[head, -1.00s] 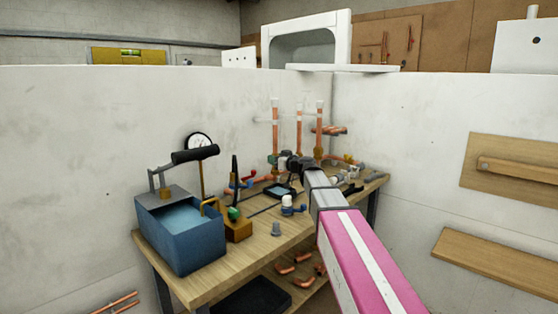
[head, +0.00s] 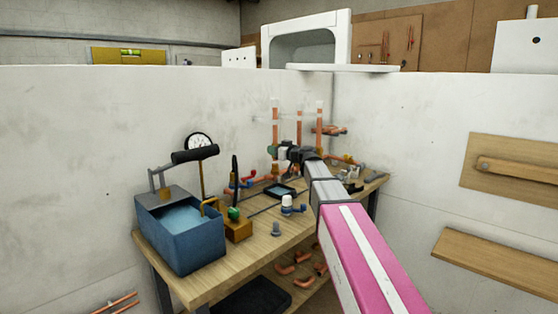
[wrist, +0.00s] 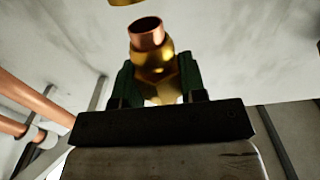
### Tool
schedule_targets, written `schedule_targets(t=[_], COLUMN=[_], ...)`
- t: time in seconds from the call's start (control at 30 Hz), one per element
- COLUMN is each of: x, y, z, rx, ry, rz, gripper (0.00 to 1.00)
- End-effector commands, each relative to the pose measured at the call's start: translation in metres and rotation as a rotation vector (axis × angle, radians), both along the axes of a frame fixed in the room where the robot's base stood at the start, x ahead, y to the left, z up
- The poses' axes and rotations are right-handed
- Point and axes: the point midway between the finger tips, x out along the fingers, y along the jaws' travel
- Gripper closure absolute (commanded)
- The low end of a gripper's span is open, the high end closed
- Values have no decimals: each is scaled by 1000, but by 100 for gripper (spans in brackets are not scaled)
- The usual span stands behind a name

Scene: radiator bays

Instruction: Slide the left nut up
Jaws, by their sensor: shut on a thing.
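A brass nut (wrist: 158,78) with hexagonal faces sits between the green fingertips of my gripper (wrist: 157,85) in the wrist view. The gripper is shut on it. The open end of a copper pipe (wrist: 147,27) stands out of the nut. Part of another brass piece (wrist: 127,2) shows at the top edge, apart from the pipe end. In the head view my gripper (head: 279,153) is at the lower end of the left upright copper pipe (head: 275,128). The nut itself is too small and covered to make out there.
Two more upright copper pipes, a middle one (head: 299,130) and a right one (head: 319,125), stand close by. The workbench (head: 190,291) carries a blue tank (head: 180,240), a gauge (head: 199,141) and loose fittings. White walls meet behind it.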

Motion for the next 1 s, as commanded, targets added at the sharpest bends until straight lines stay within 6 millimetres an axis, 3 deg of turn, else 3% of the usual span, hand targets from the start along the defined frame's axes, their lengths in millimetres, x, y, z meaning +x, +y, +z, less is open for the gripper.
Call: schedule_targets(t=[0.77,0.8,0.87,1.0], x=[0,0,0,0], y=[0,0,0,0], z=[38,38,37,37], rx=[1,1,1,0], ry=[-1,-1,-1,0], rz=[0,0,0,0], gripper=[79,55,36,32])
